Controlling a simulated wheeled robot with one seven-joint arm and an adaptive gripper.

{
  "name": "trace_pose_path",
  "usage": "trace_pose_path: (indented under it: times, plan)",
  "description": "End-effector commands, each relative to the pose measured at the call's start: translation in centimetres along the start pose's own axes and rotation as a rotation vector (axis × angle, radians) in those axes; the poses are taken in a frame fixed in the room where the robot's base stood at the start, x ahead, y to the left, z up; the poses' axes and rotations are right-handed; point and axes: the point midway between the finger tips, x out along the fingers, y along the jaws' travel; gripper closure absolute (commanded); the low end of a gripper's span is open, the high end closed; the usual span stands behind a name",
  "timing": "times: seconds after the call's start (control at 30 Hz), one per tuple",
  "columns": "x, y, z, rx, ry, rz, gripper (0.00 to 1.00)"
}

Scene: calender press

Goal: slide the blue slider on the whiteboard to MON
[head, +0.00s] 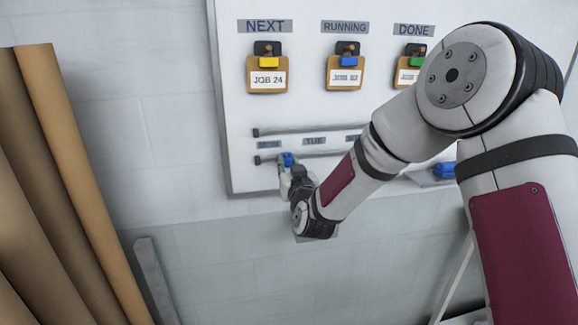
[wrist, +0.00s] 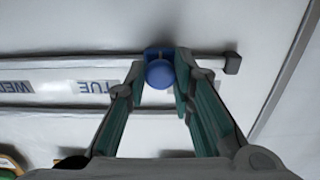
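The whiteboard (head: 233,130) hangs on the wall. Its blue slider (head: 287,159) is on the lower rail (head: 262,160), between the MON label (head: 268,144) and the TUE label (head: 313,141). In the wrist view, the slider's round blue knob (wrist: 159,74) stands short of the rail's right end. TUE (wrist: 97,87) is to its left there, and MON is hidden behind a finger. My gripper (head: 288,168) reaches the board from below. In the wrist view, its two fingertips (wrist: 160,66) flank the knob closely and appear shut on it.
Above hang the NEXT, RUNNING and DONE clips with job cards (head: 268,80). A second rail (head: 290,130) runs above the day labels. A ledge with a blue object (head: 444,170) is at right. Tall brown rolls (head: 70,180) stand at left.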

Motion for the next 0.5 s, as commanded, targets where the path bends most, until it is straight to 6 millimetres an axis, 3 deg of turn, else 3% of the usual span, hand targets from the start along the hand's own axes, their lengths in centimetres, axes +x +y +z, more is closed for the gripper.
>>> trace_pose_path:
  times: [0.17,0.5]
  plan:
    - [0.0,-0.2,0.0,0.0,0.0,-0.001,1.0]
    - [0.0,-4.7,-0.1,0.0,0.001,-0.002,1.0]
